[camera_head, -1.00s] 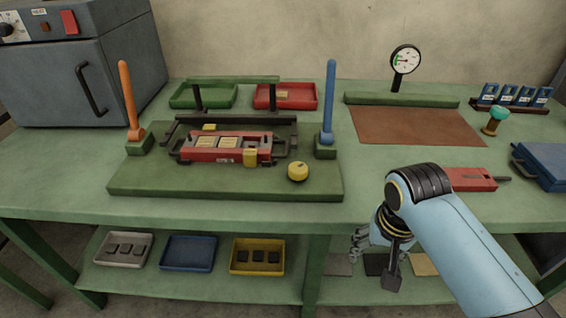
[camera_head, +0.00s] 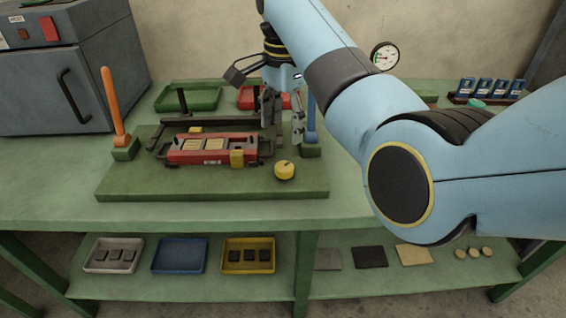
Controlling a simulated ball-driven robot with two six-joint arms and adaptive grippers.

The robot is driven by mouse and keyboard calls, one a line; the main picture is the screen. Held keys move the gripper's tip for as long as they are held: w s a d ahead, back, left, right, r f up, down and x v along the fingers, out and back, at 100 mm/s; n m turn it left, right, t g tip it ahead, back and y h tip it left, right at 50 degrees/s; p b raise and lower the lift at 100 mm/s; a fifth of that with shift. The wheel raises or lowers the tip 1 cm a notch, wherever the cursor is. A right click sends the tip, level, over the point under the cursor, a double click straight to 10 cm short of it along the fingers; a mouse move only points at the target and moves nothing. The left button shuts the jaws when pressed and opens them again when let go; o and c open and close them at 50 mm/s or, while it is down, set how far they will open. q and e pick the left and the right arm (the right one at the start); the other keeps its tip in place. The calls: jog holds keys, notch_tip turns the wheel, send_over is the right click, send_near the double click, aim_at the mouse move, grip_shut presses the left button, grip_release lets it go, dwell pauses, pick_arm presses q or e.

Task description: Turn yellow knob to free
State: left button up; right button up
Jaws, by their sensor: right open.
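The yellow knob (camera_head: 284,171) sits on the right part of the green base plate (camera_head: 215,190), in front of the blue lever. It is round with a small dark mark on its top. The red fixture (camera_head: 212,150) with yellowish pieces lies to its left on the same plate. My right gripper (camera_head: 283,128) is open and empty, pointing down above and behind the knob, apart from it in the picture. It partly covers the blue lever (camera_head: 311,137) and the red tray behind. My left gripper does not show.
An orange lever (camera_head: 114,105) stands at the plate's left. A grey oven (camera_head: 60,85) is at the back left. A green tray (camera_head: 190,99) and red tray (camera_head: 250,98) lie behind. My right arm hides much of the table's right side. The front table strip is clear.

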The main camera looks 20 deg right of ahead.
aim_at(284, 166)
notch_tip(284, 166, down, 11)
jog(key=shift+r+b, duration=0.2)
jog(key=shift+b, duration=0.35)
jog(key=shift+c, duration=0.4)
jog(key=c, duration=1.1)
